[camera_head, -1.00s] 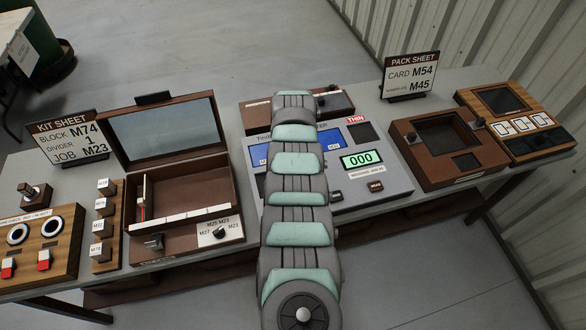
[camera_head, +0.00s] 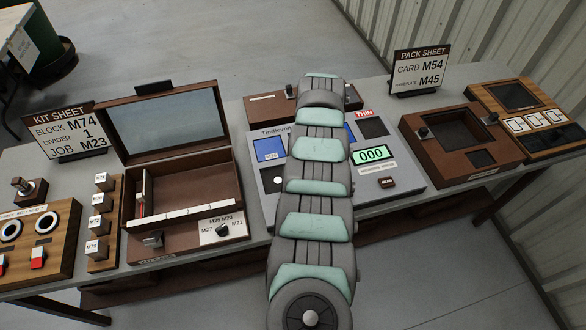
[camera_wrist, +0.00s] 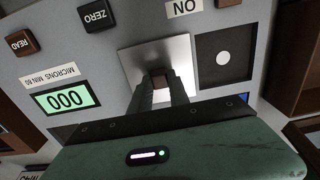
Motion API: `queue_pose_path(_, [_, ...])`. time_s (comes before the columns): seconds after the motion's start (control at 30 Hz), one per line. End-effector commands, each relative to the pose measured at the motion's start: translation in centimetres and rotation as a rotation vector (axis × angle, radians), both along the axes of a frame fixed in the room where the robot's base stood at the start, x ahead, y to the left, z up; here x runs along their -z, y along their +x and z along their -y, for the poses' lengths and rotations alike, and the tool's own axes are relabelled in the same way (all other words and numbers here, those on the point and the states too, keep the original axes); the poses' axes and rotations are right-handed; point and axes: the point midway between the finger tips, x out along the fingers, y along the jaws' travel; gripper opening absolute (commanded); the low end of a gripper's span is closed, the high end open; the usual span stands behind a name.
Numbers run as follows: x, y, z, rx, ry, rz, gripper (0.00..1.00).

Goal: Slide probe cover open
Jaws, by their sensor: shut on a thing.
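My gripper (camera_wrist: 160,90) is shut on the small brown knob of the probe cover (camera_wrist: 150,57), a light grey square plate on the gauge's panel. Beside the cover, to its right in the wrist view, a dark square recess (camera_wrist: 236,78) lies uncovered, with a white disc (camera_wrist: 223,58) in it. In the head view the disc (camera_head: 277,181) shows just left of my arm. My arm hides the cover and my gripper there. The gauge (camera_head: 400,203) has a green display (camera_head: 373,154) reading 000.
On the gauge are READ (camera_wrist: 21,43) and ZERO (camera_wrist: 98,15) buttons. An open brown case (camera_head: 235,190) stands left of the gauge, and a brown box (camera_head: 425,150) stands right. Kit sheet (camera_head: 72,130) and pack sheet (camera_head: 420,70) signs stand on the bench.

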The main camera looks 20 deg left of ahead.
Motion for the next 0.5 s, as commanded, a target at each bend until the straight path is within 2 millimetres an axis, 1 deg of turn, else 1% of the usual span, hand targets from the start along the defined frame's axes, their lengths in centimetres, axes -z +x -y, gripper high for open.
queue_pose_path(0.03, [0.74,0.24,0.21,-0.001,0.001,0.003,0.0])
queue_pose_path(0.2, [0.43,0.42,0.75,-0.001,0.001,-0.001,0.0])
queue_pose_path(0.5, [0.21,0.48,0.9,-0.001,0.001,0.0,0.0])
